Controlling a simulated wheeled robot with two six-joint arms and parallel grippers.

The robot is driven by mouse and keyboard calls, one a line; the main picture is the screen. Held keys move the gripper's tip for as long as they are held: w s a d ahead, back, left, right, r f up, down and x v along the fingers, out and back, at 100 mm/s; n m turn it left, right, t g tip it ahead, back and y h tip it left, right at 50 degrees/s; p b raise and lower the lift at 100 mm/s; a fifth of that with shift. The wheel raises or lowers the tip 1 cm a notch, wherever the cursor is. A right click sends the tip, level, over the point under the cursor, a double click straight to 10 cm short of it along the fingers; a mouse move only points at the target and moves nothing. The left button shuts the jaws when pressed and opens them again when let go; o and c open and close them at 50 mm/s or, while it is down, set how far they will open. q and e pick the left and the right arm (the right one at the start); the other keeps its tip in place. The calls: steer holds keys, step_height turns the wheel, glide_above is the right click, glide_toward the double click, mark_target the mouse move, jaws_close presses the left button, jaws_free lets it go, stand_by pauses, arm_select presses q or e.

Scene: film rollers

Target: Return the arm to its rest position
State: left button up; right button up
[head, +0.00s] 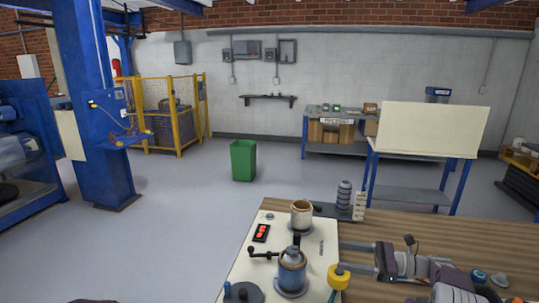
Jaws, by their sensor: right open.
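My right gripper (342,257) is at the lower right in the head view, above the wooden table (420,227). Its two grey fingers point left and stand apart, with nothing seen between them. The fingertips are close to the right edge of a cream-coloured board (238,272); I cannot tell whether they touch it. My right arm runs from the gripper to the bottom right corner. My left gripper is not in view.
The board bears a blue-grey roller pot (292,268) with a crank, a beige cup (302,212) and a red-lit display (261,233). A yellow-topped tool (338,277) stands near my right fingers. A dark ribbed stack (344,196) stands behind. Open floor lies left of the table.

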steer(key=s+a+r+n+g+h+p, duration=0.1)
steer(key=s+a+r+n+g, duration=0.2)
steer(key=a, duration=0.4)
steer(key=s+a+r+n+g+h+p, duration=0.1)
steer(key=s+a+r+g, duration=0.15)
steer(key=a+r, duration=0.3)
steer(key=s+a+f+n+g+h, duration=0.1)
steer(key=s+a+f+n+h, duration=0.35)
steer(key=s, duration=0.55)
steer(key=s+d+f+n+h+p, duration=0.1)
steer(key=s+d+f+n+h, duration=0.2)
steer(key=s+f+h, duration=0.6)
steer(key=s+d+f+n+t+h, duration=0.1)
steer(key=d+f+n, duration=0.3)
steer(key=d+n, duration=0.4)
steer(key=shift+s+d+f+n+t, duration=0.15)
steer(key=shift+s+d+n+t, duration=0.2)
steer(key=shift+s+d+t, duration=0.35)
